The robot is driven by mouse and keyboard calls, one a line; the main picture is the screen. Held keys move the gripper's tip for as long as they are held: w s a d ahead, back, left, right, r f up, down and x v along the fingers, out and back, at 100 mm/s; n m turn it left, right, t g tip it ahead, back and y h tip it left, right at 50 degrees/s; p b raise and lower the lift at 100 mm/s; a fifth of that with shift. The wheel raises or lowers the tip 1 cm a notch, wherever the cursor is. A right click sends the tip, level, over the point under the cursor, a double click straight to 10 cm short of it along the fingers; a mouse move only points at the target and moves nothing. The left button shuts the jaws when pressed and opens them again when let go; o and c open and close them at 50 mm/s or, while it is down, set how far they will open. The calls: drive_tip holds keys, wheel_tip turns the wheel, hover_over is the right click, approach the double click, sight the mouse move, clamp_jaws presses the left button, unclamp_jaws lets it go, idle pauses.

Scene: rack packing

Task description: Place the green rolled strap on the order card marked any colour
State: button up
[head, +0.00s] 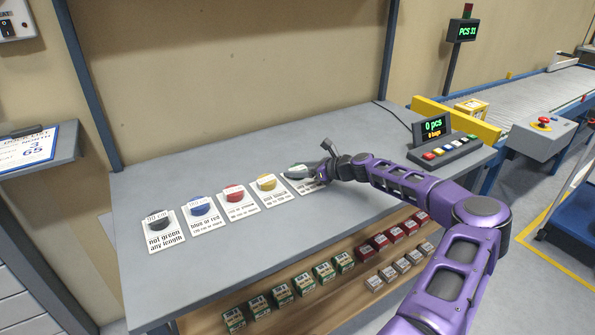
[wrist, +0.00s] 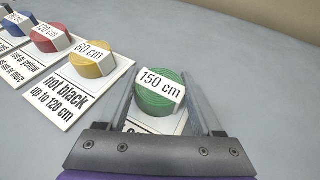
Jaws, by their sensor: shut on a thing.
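The green rolled strap (wrist: 160,77) has a white 150 cm label and sits between the two fingers of my gripper (wrist: 160,90) in the wrist view. My gripper is shut on it. A white order card (wrist: 178,125) lies under the strap, its print mostly hidden by the strap and my gripper. This card also shows at the right end of the card row in the head view (head: 309,188); I cannot read its marking. I cannot tell whether the strap touches the card.
To the left, a yellow strap (head: 267,182), a red strap (head: 234,193), a blue strap (head: 200,205) and a black strap (head: 158,219) each sit on a card. A button panel and display (head: 434,128) stand at the right. The back of the grey table (head: 240,140) is clear.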

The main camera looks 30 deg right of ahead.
drive_tip(key=o, duration=1.5)
drive_tip(key=shift+r, duration=0.15)
drive_tip(key=p+v, duration=0.1)
drive_tip(key=v, duration=1.1)
drive_tip(key=shift+a, duration=0.1)
